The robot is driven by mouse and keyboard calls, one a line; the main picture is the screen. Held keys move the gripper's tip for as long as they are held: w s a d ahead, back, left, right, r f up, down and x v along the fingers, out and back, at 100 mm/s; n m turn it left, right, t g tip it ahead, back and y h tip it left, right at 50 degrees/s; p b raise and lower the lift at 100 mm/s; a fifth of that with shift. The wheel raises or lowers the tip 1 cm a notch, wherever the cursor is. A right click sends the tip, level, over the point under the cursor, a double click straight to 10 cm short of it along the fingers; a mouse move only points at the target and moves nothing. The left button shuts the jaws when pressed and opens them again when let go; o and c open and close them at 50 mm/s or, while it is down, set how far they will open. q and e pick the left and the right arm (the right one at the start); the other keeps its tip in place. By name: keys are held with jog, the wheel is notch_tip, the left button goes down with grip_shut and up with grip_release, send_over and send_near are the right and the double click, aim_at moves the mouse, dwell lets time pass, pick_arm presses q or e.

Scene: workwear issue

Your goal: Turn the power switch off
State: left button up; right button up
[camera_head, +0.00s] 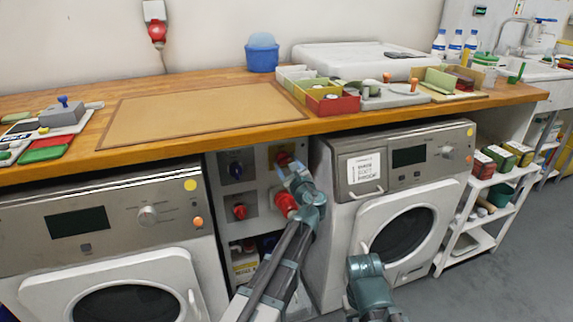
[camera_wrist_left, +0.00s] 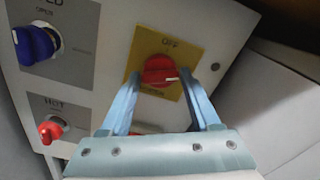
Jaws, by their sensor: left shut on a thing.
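The power switch is a red rotary knob (camera_wrist_left: 158,70) on a yellow plate (camera_wrist_left: 143,46) marked OFF at its top. Its white mark points to the right in the left wrist view; the lower lettering is partly hidden. In the head view the yellow plate (camera_head: 284,158) sits high on the grey panel between two washing machines. My left gripper (camera_head: 287,168) reaches it from below. In the left wrist view the left gripper (camera_wrist_left: 161,76) has one finger on each side of the knob and is shut on it.
The panel also has a blue knob (camera_wrist_left: 35,43) and a smaller red knob (camera_wrist_left: 50,130). A larger red fitting (camera_head: 286,203) is just below the switch, close to my left gripper. The wooden counter (camera_head: 205,146) overhangs the panel. Washing machines flank it.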

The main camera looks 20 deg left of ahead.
pick_arm(q)
jog(key=n, duration=1.2)
jog(key=shift+f+n, duration=0.15)
jog(key=shift+n, duration=0.25)
dwell(0.4)
jog(key=o, duration=1.4)
jog(key=shift+c, duration=0.2)
jog(key=shift+s, duration=0.1)
jog(key=v, duration=1.3)
jog(key=shift+s+d, duration=0.25)
jog(key=shift+s, duration=0.05)
